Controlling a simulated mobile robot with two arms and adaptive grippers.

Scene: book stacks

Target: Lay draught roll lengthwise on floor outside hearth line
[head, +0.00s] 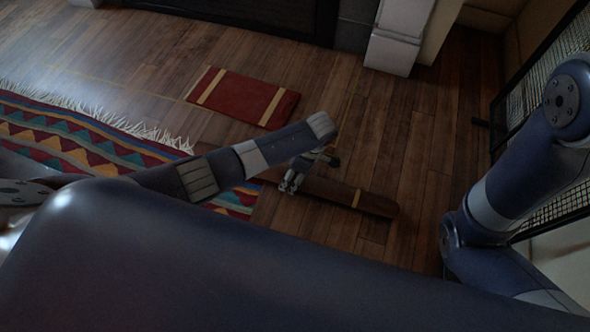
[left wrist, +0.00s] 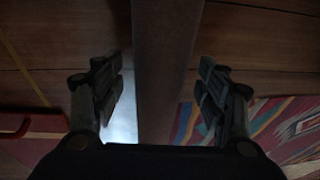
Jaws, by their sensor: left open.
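The draught roll is a long dark brown roll (head: 375,203) with a yellow band near its right end. It appears to lie on the wooden floor, and my left arm hides part of it. My left gripper (head: 289,184) is over the roll, fingers pointing down. In the left wrist view the open fingers (left wrist: 160,88) stand on either side of the roll (left wrist: 166,50), with gaps on both sides. A thin yellow line (head: 135,87) on the floor, probably the hearth line, shows beyond the roll. My right arm is at the right; its gripper is out of view.
A red mat or panel with yellow bands (head: 240,97) lies on the floor beyond my left arm. A fringed patterned rug (head: 75,137) is at the left. A pale pillar base (head: 396,38) stands at the back, and a black mesh screen (head: 550,75) at the right. Bare floor (head: 425,150) lies between.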

